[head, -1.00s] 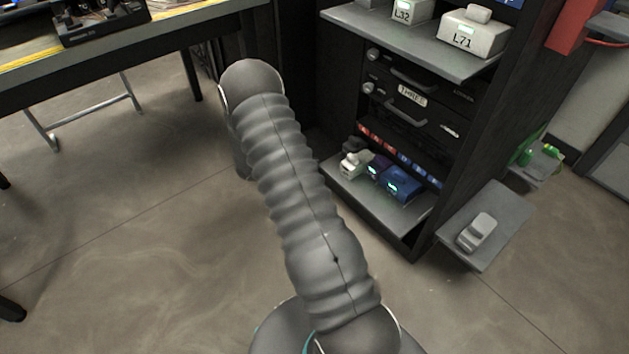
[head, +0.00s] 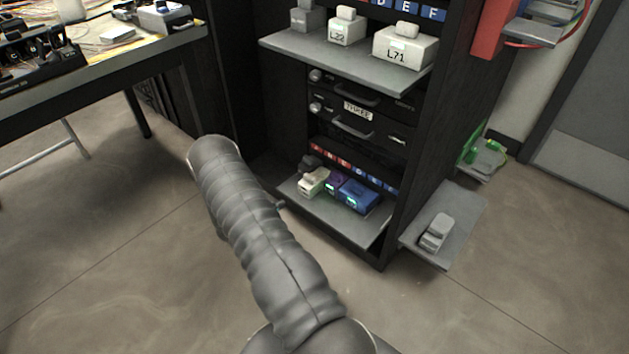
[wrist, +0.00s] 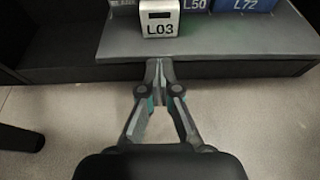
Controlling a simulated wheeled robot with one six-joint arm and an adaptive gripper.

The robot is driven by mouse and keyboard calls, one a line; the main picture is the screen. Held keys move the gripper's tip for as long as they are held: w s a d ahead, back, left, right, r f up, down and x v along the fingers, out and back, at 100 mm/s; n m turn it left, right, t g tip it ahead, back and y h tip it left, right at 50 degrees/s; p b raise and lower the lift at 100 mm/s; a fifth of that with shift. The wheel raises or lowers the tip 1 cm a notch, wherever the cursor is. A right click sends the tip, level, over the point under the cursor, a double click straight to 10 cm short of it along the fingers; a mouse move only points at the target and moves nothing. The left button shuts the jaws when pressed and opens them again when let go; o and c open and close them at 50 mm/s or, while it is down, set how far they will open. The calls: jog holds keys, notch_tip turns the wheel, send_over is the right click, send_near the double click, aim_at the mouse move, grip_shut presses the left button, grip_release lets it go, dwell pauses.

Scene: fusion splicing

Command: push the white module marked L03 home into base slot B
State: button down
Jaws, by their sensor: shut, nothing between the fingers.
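The white module marked L03 (wrist: 160,19) stands on the low shelf in the wrist view, its label facing me. In the head view the white module (head: 313,182) on the low shelf is small, and its label cannot be read. My gripper (wrist: 159,64) is shut and empty, its fingertips just in front of the shelf's front edge and in line with L03, apart from it. The slot behind L03 is out of the wrist view.
The low shelf (head: 345,228) also holds a purple module (head: 336,184) and a blue module marked L72 (wrist: 243,5) right of L03. An upper shelf (head: 345,62) holds L71 (head: 404,48). A side shelf (head: 458,215) juts out at right. Floor in front is clear.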

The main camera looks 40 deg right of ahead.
jog(key=b, duration=0.2)
send_near(304, 191)
jog(key=shift+d+f, duration=1.25)
jog(key=shift+d, duration=0.15)
jog(key=shift+w+d+b, duration=0.25)
jog(key=shift+d+b, duration=0.6)
jog(key=shift+d, duration=1)
jog(key=shift+w+d+b, duration=0.2)
jog(key=shift+d+b, duration=0.7)
jog(key=shift+d, duration=0.95)
jog(key=shift+w+d+b, duration=0.25)
jog(key=shift+d+b, duration=0.6)
jog(key=shift+d, duration=1)
jog(key=shift+s+a, duration=0.15)
jog(key=shift+a, duration=1.9)
jog(key=shift+s+a, duration=0.2)
jog(key=shift+a, duration=1.8)
